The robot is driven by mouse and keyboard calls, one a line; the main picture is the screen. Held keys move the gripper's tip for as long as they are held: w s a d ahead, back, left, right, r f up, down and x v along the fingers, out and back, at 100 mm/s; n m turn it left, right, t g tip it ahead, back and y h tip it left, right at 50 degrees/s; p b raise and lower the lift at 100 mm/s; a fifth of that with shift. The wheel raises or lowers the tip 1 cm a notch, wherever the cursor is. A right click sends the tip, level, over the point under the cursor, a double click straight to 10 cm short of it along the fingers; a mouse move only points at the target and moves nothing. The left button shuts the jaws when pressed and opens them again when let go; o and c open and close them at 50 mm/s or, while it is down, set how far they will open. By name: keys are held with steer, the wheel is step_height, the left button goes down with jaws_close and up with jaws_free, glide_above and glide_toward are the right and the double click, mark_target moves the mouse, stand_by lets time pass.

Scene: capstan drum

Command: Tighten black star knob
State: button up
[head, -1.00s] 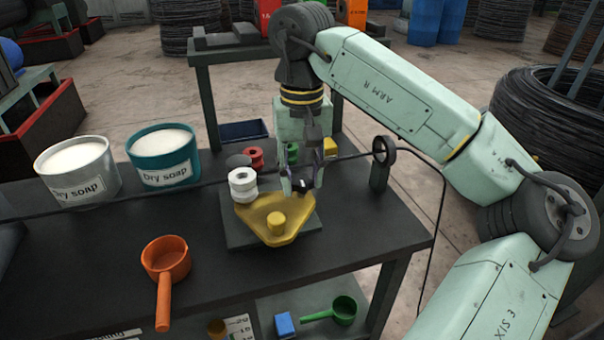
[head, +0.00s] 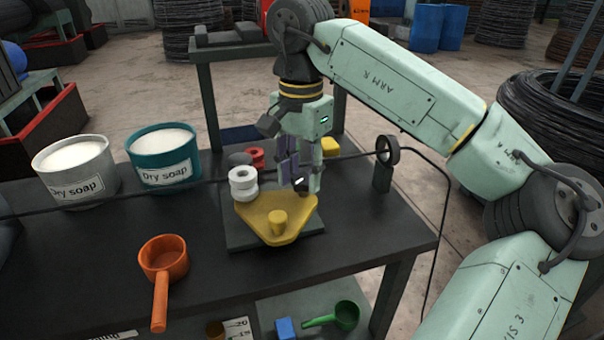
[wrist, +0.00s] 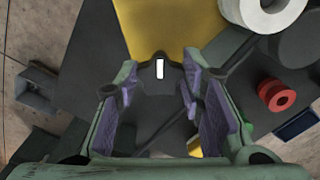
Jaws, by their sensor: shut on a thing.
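The black star knob (head: 300,187) is at the back right corner of a yellow plate (head: 262,215). It is mostly covered by the fingers in the head view. In the wrist view the knob (wrist: 158,68) shows as a dark shape with a white mark, at the edge of the yellow plate (wrist: 180,25). My gripper (head: 303,181) reaches down over the knob from above. Its purple-padded fingers are shut on it, one on each side, as the wrist view shows (wrist: 155,85).
A dark cable runs past to a ring post (head: 387,151) at right. Two soap buckets (head: 164,158) and an orange dipper (head: 163,262) are left; the front right bench top is clear.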

mark_target(302, 177)
steer(key=m, duration=0.6)
steer(key=shift+w+b, duration=0.15)
steer(key=shift+b, duration=0.25)
steer(key=m, duration=0.6)
steer(key=shift+w+m+b, duration=0.15)
steer(key=shift+m+b, duration=0.15)
steer(key=shift+m, duration=0.1)
steer(key=m, duration=0.6)
steer(key=shift+w+b, duration=0.1)
steer(key=shift+b, duration=0.3)
steer(key=m, duration=0.5)
steer(key=shift+w+d+m+b, duration=0.1)
steer(key=shift+m+b, duration=0.2)
steer(key=shift+m, duration=0.1)
steer(key=o, duration=1.1)
steer(key=shift+o, duration=0.2)
step_height(302, 177, up, 8)
steer(key=shift+f, duration=0.25)
